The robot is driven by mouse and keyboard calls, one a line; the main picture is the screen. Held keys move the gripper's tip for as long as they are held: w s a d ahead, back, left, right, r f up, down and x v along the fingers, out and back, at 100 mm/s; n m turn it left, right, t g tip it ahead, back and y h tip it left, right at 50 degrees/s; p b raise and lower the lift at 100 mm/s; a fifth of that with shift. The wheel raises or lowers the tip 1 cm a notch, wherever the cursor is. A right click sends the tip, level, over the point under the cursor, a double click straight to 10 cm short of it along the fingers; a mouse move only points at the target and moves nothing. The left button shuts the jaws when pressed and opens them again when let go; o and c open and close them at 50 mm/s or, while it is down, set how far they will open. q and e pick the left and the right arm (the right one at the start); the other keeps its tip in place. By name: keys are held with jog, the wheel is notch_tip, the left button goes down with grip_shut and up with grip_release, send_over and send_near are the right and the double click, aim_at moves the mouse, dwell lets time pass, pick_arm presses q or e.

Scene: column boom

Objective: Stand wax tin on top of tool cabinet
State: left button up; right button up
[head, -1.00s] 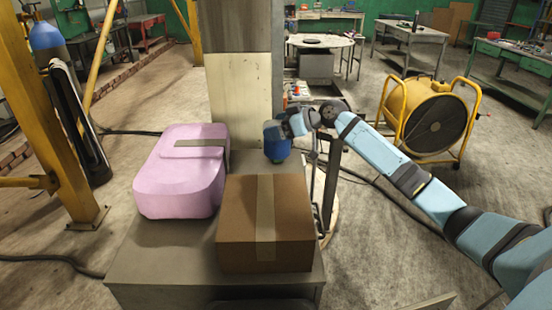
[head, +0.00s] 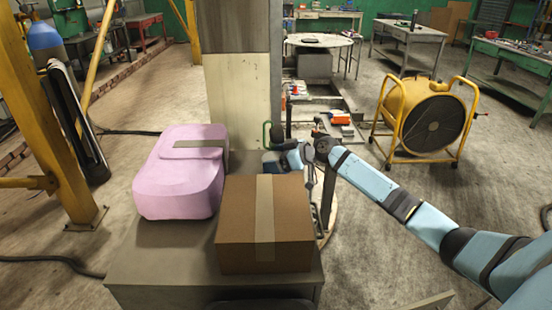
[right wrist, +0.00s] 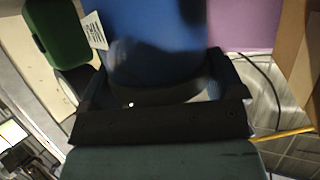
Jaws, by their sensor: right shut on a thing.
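The wax tin, blue with a white printed label, fills the top of the right wrist view (right wrist: 150,45). My right gripper (head: 272,158) is shut on it, with dark fingers on both sides in the right wrist view (right wrist: 158,90). In the head view the tin is mostly hidden by the gripper and the cardboard box. The grey tool cabinet (head: 160,255) stands in front of me. The gripper is over its far right part, behind the box. I cannot tell whether the tin touches the top. My left gripper is out of view.
A pink case (head: 178,185) and a taped cardboard box (head: 235,222) take up most of the cabinet top. A pale column (head: 238,100) rises behind it. A green-edged item (head: 267,133) stands near the column. A yellow fan (head: 425,115) is at right.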

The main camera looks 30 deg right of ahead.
jog(key=shift+f, duration=0.15)
jog(key=o, duration=0.9)
jog(key=shift+s+d+r, duration=0.1)
jog(key=shift+r, duration=0.1)
jog(key=shift+b+v, duration=0.8)
jog(key=shift+v, duration=5.05)
